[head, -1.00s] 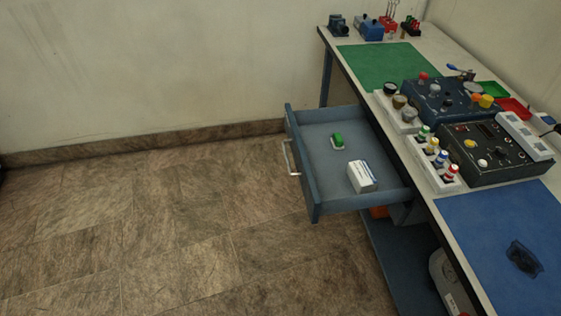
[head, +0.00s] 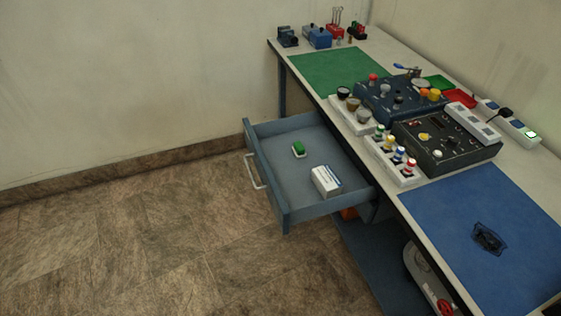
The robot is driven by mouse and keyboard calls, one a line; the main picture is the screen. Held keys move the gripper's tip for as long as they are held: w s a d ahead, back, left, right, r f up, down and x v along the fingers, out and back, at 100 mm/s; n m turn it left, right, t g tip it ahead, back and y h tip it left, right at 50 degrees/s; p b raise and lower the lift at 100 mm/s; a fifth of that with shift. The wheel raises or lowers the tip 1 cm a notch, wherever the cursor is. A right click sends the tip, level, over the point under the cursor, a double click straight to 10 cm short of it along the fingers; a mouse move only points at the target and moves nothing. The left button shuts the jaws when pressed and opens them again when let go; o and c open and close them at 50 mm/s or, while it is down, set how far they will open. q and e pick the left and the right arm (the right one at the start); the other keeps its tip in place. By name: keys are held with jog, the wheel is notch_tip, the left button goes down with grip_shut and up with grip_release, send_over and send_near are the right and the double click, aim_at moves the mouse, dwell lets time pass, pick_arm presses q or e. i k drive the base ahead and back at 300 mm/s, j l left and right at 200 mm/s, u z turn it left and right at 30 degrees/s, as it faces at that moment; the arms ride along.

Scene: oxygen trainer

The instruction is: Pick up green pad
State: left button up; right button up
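A small green pad (head: 298,147) with a pale base lies in the open drawer (head: 271,174), toward its back left part in the head view. A white box with blue marking (head: 326,180) stands in the same drawer, nearer and to the right of the pad, apart from it. The drawer is pulled out from under the workbench. Neither of my grippers shows in the head view.
A drawer handle (head: 256,171) sticks out at the left. The floor (head: 130,250) left of the drawer is clear.

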aim_at(299, 150)
jog(key=z, duration=1.35)
jog(key=i+j+u, duration=0.15)
jog(key=i+u, duration=0.2)
jog(key=i+j+u, duration=0.1)
jog(key=i+u, duration=0.25)
